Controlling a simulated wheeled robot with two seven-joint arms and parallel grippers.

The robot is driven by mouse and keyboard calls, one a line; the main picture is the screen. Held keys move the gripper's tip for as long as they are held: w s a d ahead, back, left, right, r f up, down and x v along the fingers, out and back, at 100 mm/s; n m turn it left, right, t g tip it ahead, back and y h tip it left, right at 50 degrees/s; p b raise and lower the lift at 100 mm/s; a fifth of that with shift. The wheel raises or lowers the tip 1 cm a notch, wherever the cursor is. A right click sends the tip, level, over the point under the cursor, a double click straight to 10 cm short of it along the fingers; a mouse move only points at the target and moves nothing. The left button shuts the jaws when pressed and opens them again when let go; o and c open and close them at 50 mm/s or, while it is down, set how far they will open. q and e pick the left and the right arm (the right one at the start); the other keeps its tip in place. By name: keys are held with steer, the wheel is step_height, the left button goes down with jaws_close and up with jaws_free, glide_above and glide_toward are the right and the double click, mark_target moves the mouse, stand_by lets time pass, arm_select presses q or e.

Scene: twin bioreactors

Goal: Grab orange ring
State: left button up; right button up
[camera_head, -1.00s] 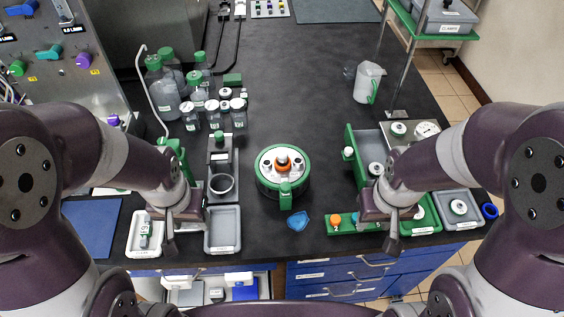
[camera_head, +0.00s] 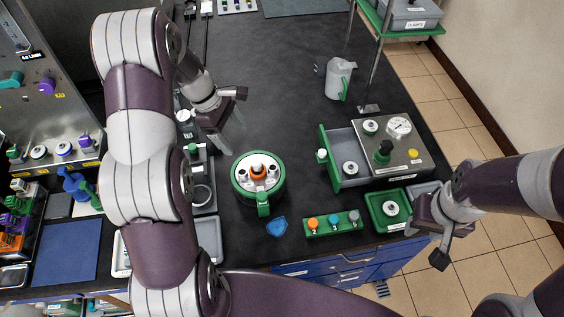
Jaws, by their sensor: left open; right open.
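An orange ring-like part (camera_head: 258,171) sits on top of the round green-rimmed vessel (camera_head: 240,190) in the middle of the bench. My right gripper (camera_head: 443,240) is open and empty at the bench's front right edge, right of the rack.
A metal unit with an open drawer (camera_head: 338,157) stands right of the vessel. A green tray (camera_head: 371,208) lies in front of it. A blue piece (camera_head: 277,227) lies near the front edge. A clear jug (camera_head: 338,80) stands at the back. The bench behind the vessel is bare.

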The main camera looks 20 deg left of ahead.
mark_target(253, 163)
arm_select(q)
steer(key=shift+n, duration=0.6)
steer(key=p+x, duration=0.1)
steer(key=x, duration=0.2)
steer(key=p+x, duration=0.1)
steer(key=x, duration=0.3)
steer(key=s+p+x, duration=0.1)
steer(key=x, duration=0.3)
steer(key=shift+d+f, duration=0.15)
steer(key=shift+d, duration=0.2)
steer(key=shift+d+f, duration=0.1)
steer(key=shift+f, duration=0.25)
steer(key=shift+w+f, duration=0.1)
steer(key=shift+f, duration=0.05)
steer(key=c, duration=1.1)
